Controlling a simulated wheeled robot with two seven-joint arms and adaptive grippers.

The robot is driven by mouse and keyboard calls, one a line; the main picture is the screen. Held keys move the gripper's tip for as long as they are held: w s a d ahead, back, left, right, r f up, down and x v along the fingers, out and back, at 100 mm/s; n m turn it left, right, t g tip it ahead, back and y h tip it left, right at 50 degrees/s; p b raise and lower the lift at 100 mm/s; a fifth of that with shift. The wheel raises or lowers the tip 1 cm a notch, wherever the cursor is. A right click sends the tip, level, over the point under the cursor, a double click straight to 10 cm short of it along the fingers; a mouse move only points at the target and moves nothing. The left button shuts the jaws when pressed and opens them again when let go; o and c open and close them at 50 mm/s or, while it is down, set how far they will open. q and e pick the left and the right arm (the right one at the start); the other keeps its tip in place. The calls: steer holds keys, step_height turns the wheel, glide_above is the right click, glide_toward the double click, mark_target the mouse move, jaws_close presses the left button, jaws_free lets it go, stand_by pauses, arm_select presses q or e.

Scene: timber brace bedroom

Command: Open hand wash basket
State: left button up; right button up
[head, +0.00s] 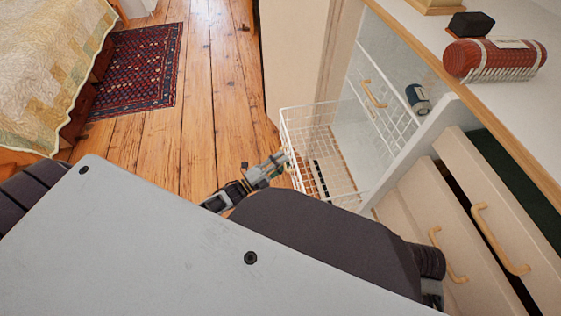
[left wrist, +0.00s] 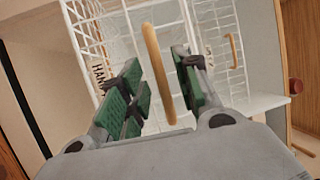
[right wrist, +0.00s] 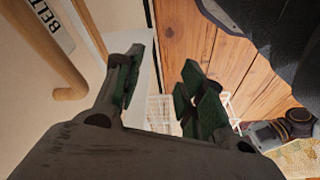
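The white wire basket (head: 308,125) juts out from the wardrobe at the middle of the head view. In the left wrist view its label (left wrist: 98,75) reads "HAN…", the rest hidden. Its wooden handle (left wrist: 157,72) stands between the fingers of my left gripper (left wrist: 160,85). These fingers are open, one on each side of the handle, with visible gaps. The left gripper also shows at the basket's front in the head view (head: 280,160). My right gripper (right wrist: 165,90) is open and empty. It is not clearly seen in the head view.
Half-open drawers with wooden handles (head: 498,240) stand at the right. A drawer labelled "BELT…" (right wrist: 50,22) is beside my right gripper. Another wooden handle (head: 375,95) and a dark can (head: 418,98) are behind the basket.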

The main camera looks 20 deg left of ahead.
arm_select(q)
steer(key=v, duration=1.2)
stand_by(0.4)
stand_by(0.6)
